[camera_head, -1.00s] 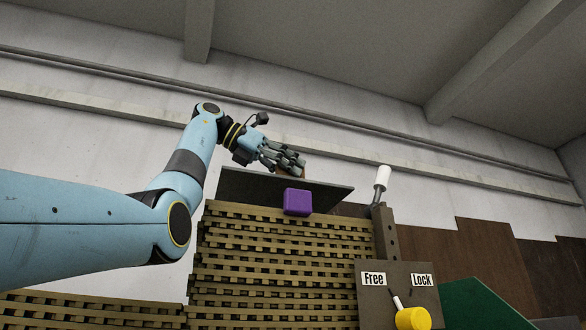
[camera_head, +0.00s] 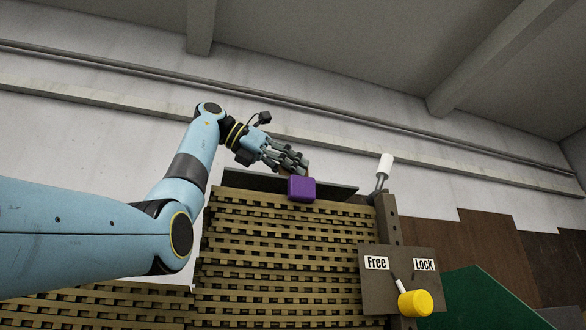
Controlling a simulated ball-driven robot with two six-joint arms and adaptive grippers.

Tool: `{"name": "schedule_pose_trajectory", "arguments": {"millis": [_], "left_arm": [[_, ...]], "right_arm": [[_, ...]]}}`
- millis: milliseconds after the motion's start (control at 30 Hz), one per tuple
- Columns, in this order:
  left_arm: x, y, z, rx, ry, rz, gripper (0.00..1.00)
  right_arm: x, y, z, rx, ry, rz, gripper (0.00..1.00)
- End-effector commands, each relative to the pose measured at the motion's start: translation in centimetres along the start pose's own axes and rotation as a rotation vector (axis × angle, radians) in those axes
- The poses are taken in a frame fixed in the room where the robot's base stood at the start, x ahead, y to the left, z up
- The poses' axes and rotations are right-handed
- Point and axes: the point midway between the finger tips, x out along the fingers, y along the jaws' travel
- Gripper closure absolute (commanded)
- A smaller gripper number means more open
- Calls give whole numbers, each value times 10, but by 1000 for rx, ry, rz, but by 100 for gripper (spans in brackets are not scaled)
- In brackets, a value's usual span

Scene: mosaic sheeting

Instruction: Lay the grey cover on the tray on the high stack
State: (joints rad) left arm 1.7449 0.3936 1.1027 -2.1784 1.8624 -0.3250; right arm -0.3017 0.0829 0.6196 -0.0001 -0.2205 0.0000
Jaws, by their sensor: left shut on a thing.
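The grey cover (camera_head: 335,189) is a dark flat plate at the top of the high stack (camera_head: 285,250) of brown slatted trays. I see only its edge and part of its underside from below. My left gripper (camera_head: 296,163) is above the cover, shut on it; the fingers hide the grip, and a small brownish piece shows beside the fingertips. The cover is low over the top tray; I cannot tell whether it touches. A purple block (camera_head: 301,189) is at the stack's top front edge, in front of the cover. My right gripper is not in view.
A post with a white-handled lever (camera_head: 385,165) stands at the stack's right. In front of it is a panel (camera_head: 385,290) marked Free and Lock with a yellow knob (camera_head: 415,303). A lower slatted stack (camera_head: 90,305) is at left, a green surface (camera_head: 485,300) at right.

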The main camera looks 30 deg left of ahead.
Motion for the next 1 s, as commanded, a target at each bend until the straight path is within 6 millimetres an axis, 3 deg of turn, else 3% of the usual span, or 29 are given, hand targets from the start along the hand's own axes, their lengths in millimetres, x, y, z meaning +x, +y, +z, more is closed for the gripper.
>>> {"name": "schedule_pose_trajectory", "arguments": {"millis": [1000], "left_arm": [[11, 0, -28, 0, -1, 1, 100]], "right_arm": [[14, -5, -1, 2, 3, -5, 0]]}}
